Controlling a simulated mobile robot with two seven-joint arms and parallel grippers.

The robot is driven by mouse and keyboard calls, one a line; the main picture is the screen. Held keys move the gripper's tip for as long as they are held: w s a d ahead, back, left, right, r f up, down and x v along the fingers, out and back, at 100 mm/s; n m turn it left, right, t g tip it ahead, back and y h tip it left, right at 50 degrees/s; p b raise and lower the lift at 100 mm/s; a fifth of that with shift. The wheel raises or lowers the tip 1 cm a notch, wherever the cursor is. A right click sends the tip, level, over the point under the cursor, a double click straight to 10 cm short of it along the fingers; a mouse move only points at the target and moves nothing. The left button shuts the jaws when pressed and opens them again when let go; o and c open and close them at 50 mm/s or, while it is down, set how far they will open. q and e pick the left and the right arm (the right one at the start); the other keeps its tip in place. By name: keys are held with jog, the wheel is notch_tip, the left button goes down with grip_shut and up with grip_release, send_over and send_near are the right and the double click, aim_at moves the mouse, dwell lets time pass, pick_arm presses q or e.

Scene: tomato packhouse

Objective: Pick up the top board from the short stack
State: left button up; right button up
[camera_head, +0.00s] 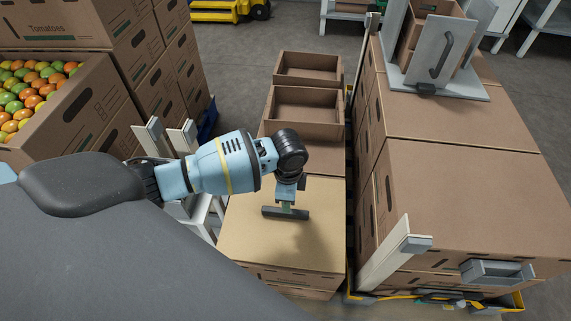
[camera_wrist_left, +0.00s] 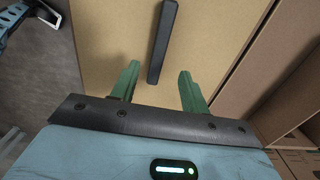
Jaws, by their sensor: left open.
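The top board (camera_head: 325,235) is a tan, flat sheet on the short stack, in the lower middle of the head view. A dark bar handle (camera_head: 268,211) lies across it. My left gripper (camera_head: 287,207) points down over the handle. In the left wrist view, the gripper (camera_wrist_left: 158,70) is open, with one green finger on each side of the near end of the handle (camera_wrist_left: 163,40). The board (camera_wrist_left: 105,30) fills the area behind it. Whether the fingers touch the handle or board cannot be told. My right gripper is not in view.
Open empty boxes (camera_head: 308,104) stand behind the board. A tall carton stack (camera_head: 460,190) with pale corner posts (camera_head: 390,255) rises close on the right. A crate of tomatoes (camera_head: 80,115) and stacked cartons stand at left.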

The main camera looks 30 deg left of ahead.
pick_arm(q)
jog(key=shift+s+a+f+b, duration=0.15)
jog(key=shift+f+b, duration=0.25)
jog(key=shift+f, duration=1.3)
jog(key=shift+s+a+f+b, duration=0.1)
jog(key=shift+f+b, duration=0.25)
jog(key=shift+f, duration=1.35)
jog(key=shift+c, duration=0.3)
grip_shut()
